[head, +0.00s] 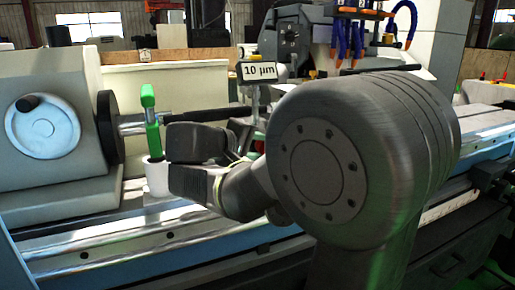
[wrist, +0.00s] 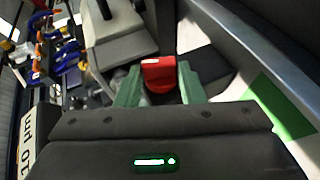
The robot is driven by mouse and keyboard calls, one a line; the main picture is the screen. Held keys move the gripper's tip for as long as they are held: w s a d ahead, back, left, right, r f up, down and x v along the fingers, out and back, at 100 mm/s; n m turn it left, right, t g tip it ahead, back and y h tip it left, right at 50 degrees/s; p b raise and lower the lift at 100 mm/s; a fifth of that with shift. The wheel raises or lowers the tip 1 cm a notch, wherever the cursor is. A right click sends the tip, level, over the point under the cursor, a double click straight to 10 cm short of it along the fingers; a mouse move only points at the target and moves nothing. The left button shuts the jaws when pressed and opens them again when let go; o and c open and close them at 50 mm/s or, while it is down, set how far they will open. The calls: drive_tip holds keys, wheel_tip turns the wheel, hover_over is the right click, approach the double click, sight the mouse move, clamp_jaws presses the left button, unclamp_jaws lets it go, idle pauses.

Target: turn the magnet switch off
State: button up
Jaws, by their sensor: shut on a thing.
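The block that carries the knob is partly hidden behind the fingers. In the head view the dark body of my gripper is in front of the 10 µm sign's stand, and its fingertips cannot be made out. Only a small spot of red shows there, beside the gripper body.
The 10 µm sign (head: 259,71) stands just behind my arm and also shows at the left of the wrist view (wrist: 28,140). A green upright piece (head: 153,138) above a white cylinder (head: 157,178) is left of the gripper. Blue hoses (head: 358,40) hang at the back right.

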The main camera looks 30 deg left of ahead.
drive_tip(key=o, duration=1)
drive_tip(key=p+v, duration=0.1)
drive_tip(key=v, duration=1.3)
drive_tip(key=shift+w+f, duration=0.1)
drive_tip(key=shift+f, duration=0.05)
